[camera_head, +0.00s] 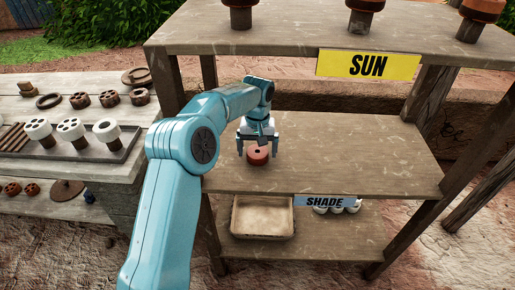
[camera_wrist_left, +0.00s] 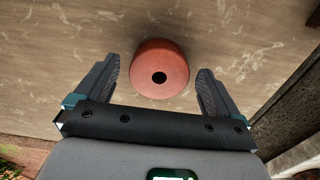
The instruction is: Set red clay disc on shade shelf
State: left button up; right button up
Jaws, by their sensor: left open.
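The red clay disc (camera_head: 258,155) sits on the middle wooden shelf (camera_head: 350,150), whose front edge carries the blue SHADE label (camera_head: 325,202). It is short and round with a dark hole in its middle. My left gripper (camera_head: 257,150) is over the disc with its fingers open, one on each side. In the left wrist view the disc (camera_wrist_left: 159,69) lies between and slightly beyond the fingertips, with a gap at each side. My right gripper is in neither view.
The upper shelf (camera_head: 280,35) with the yellow SUN label (camera_head: 368,64) holds several clay pieces on posts. Below are a tray (camera_head: 262,217) and white pieces. A bench with clay parts (camera_head: 75,140) stands left. The middle shelf is clear right of the disc.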

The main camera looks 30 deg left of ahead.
pick_arm(q)
notch_tip(320, 180, up, 8)
jog(key=p, duration=0.1)
jog(key=shift+p, duration=0.4)
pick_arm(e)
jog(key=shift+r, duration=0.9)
